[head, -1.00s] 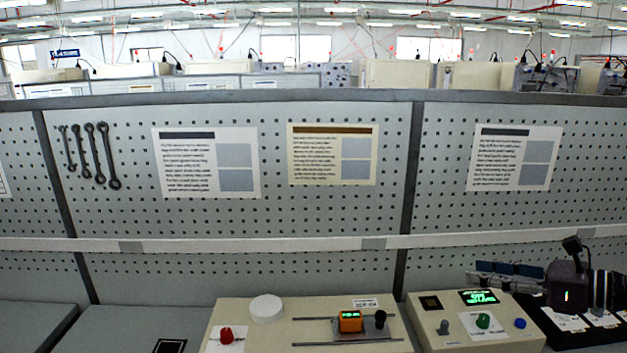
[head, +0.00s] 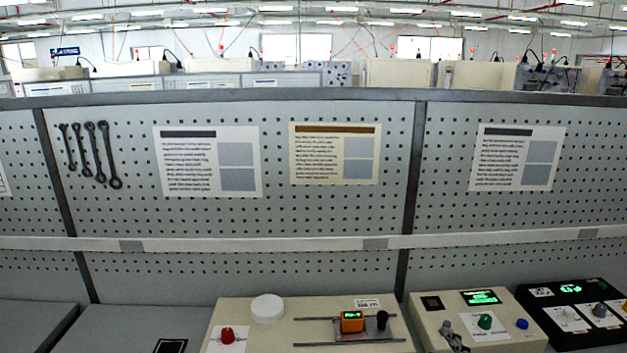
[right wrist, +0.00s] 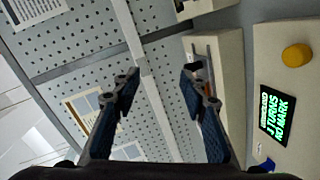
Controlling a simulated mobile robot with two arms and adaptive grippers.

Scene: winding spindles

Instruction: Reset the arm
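My right gripper (right wrist: 160,80) shows in the right wrist view with its two dark blue fingers spread apart. Nothing is between them; the pegboard and a beige box lie beyond. In the head view my right arm is no longer across the black box at the right. A small grey shape (head: 455,338) shows at the front of the middle beige box, and I cannot tell whether it is a knob or my fingertip. My left gripper is in neither view.
The left beige panel (head: 230,312) carries a red knob (head: 227,335), a white disc (head: 267,308) and an orange counter (head: 352,321). The middle beige box (head: 432,316) has a green knob (head: 485,321) and a blue button (head: 522,324). A black box (head: 545,312) stands right.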

